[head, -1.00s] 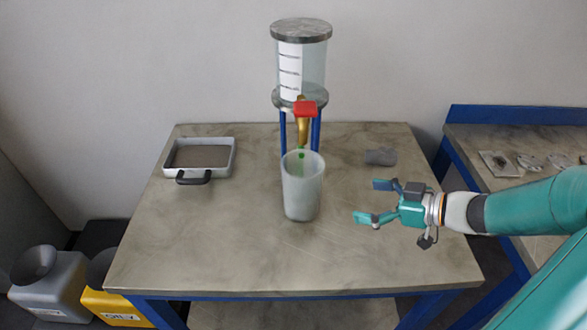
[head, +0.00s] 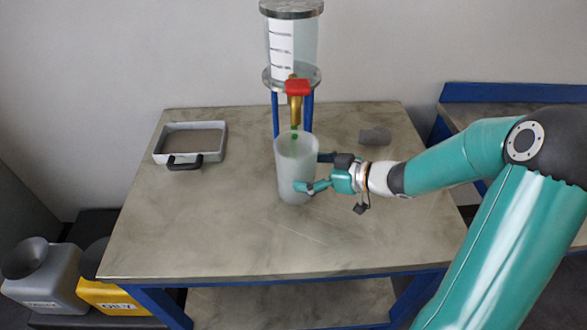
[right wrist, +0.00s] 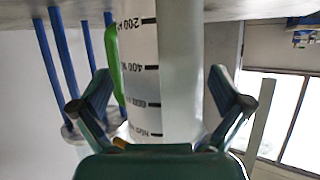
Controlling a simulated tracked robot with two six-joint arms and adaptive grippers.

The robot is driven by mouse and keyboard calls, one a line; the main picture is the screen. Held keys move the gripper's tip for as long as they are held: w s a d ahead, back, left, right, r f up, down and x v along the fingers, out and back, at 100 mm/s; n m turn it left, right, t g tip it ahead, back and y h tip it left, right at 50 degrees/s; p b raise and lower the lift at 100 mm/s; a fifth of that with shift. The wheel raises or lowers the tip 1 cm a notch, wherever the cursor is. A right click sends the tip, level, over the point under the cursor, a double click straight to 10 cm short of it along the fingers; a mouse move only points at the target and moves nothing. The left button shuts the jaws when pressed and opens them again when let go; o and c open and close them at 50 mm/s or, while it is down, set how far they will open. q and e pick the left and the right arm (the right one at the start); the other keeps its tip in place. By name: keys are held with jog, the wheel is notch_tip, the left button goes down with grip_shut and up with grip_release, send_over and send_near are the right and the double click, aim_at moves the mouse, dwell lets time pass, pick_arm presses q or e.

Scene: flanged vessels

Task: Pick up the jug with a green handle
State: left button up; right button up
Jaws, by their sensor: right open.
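The jug (head: 297,160) is a tall, whitish translucent vessel standing upright on the table, in front of the dispenser stand. Its green handle (right wrist: 115,65) shows at the left of the jug in the right wrist view, along with black volume marks; in the head view it is mostly hidden on the far side. My right gripper (head: 312,172) is open at the jug's right side, with one finger in front of it and the other partly hidden behind its right edge. The right wrist view shows the jug between the open fingers (right wrist: 160,95); contact cannot be told. My left gripper is not in view.
A clear tank (head: 292,50) with a red-handled brass tap (head: 296,92) stands on blue legs just behind the jug. A tray with a black handle (head: 190,158) lies at left, and a small grey object (head: 375,136) at right. The table front (head: 220,235) is clear.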

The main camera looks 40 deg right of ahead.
jog(key=x, duration=0.4)
jog(key=shift+w+a, duration=0.2)
jog(key=shift+c, duration=0.2)
jog(key=c, duration=1)
jog(key=shift+r, duration=0.1)
